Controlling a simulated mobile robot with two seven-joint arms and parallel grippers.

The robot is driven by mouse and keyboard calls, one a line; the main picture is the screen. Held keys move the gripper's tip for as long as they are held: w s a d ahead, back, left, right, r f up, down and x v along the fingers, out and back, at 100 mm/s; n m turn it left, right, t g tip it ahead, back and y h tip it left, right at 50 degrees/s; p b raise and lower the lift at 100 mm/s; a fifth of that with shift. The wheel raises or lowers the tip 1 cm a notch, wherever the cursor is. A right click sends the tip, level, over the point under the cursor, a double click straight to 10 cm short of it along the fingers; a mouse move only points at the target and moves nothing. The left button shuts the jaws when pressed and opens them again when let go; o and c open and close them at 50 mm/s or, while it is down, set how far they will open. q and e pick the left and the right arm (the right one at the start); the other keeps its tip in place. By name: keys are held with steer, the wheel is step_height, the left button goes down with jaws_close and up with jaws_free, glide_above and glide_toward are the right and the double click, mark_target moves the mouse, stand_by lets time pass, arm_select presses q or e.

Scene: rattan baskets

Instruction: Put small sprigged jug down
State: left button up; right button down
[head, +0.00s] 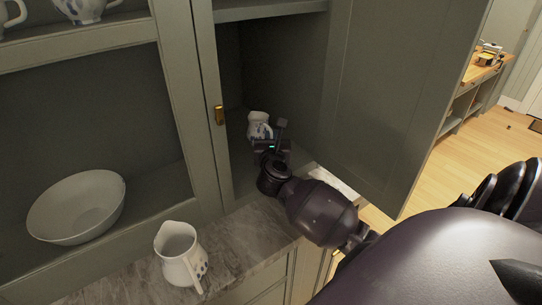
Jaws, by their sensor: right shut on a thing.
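A small white jug with blue sprigs (257,124) is inside the open cupboard, at my right gripper (268,138). The gripper is shut on the jug and partly hides it. The jug looks upright near the cupboard floor (238,170); I cannot tell whether its base touches it. My left gripper is not in view.
The cupboard door (385,90) stands open to the right of my right arm. A larger white jug (180,252) stands on the marble counter (235,245). A white bowl (78,207) sits on a shelf at left, with patterned crockery (85,9) above.

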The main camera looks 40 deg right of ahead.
steer(key=shift+f+b, duration=0.35)
steer(key=shift+f, duration=2.35)
steer(key=shift+f, duration=0.1)
steer(key=c, duration=1.7)
jaws_free()
steer(key=shift+f, duration=0.15)
steer(key=o, duration=0.5)
steer(key=shift+r, duration=0.25)
steer(key=v, duration=1.2)
steer(key=shift+b, duration=0.35)
steer(key=shift+a, duration=0.1)
